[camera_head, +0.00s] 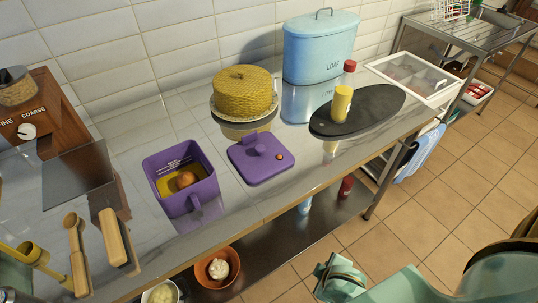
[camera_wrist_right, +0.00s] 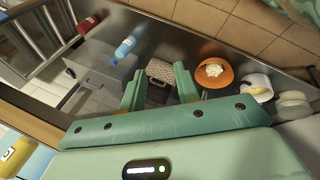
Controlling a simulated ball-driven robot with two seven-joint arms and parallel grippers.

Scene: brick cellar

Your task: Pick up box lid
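My left gripper is not in view.
A dark oval board (camera_head: 378,108) with a yellow bottle (camera_head: 341,104) is at right. Wooden utensils lie at left. An orange bowl (camera_head: 217,268) sits on the lower shelf.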

